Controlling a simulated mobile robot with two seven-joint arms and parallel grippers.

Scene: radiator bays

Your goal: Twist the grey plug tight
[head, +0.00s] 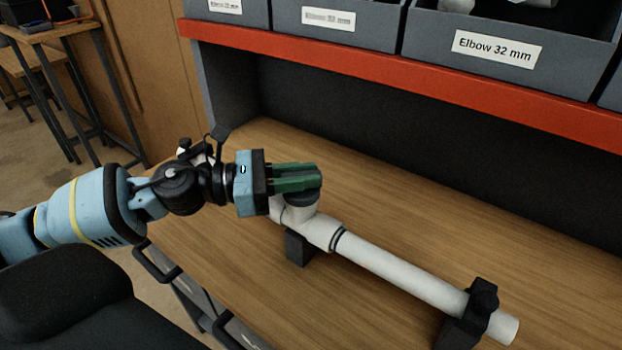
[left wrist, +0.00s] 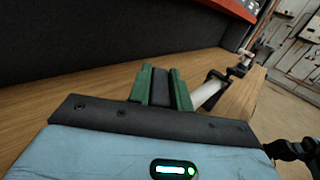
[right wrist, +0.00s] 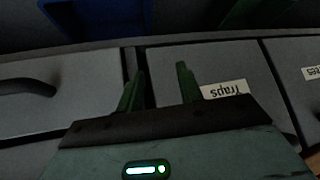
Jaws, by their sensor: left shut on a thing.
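The grey plug (head: 312,195) sits at the upper end of a white pipe fitting, mostly hidden behind my fingers. My left gripper (head: 296,178) reaches in from the left and is shut on the plug. In the left wrist view the dark grey plug (left wrist: 162,88) shows between the two green fingers (left wrist: 163,80). The white pipe (head: 400,270) runs from the fitting (head: 297,213) to the lower right. My right gripper (right wrist: 158,88) shows only in the right wrist view, open with nothing between its fingers, away from the plug.
Black clamps (head: 298,249) and (head: 470,318) hold the pipe above the wooden bench (head: 390,215). A red-edged shelf (head: 400,75) with grey labelled bins (head: 500,60) overhangs the back. A bin labelled "Traps" (right wrist: 170,60) faces my right gripper. Bare bench lies behind the pipe.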

